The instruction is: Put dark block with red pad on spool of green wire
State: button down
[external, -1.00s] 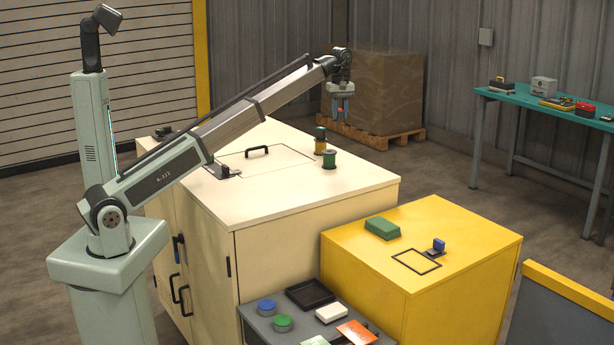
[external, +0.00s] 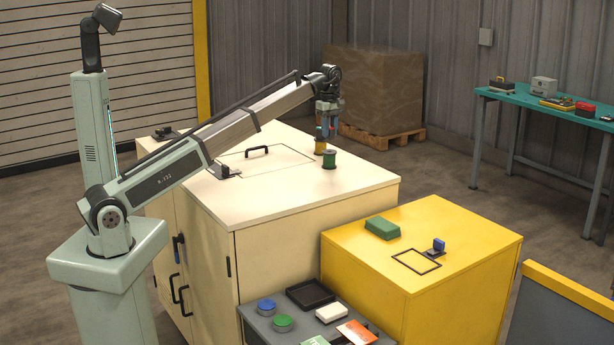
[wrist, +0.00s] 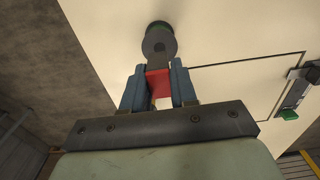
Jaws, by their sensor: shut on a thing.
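My gripper (external: 328,130) is low over the far part of the cream cabinet top. In the wrist view its blue fingers (wrist: 158,78) are shut on the dark block (wrist: 158,63) with its red pad (wrist: 157,83). The spool of green wire (external: 329,160) stands upright on the cabinet, just in front of my gripper in the external view. A spool (wrist: 159,40) with a dark top and green rim shows just beyond the block in the wrist view. The block is hard to make out in the external view.
The cream cabinet top (external: 280,190) has a hatch with a black handle (external: 257,150). A lower yellow cabinet (external: 470,235) at right carries a green block (external: 382,228) and a small blue item (external: 438,245). The cabinet top in front of the spools is clear.

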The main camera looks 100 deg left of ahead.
jog(key=shift+f, duration=2.3)
jog(key=shift+f, duration=0.1)
jog(key=c, duration=0.9)
grip_release()
notch_tip(320, 180, up, 12)
jog(key=shift+r, duration=0.15)
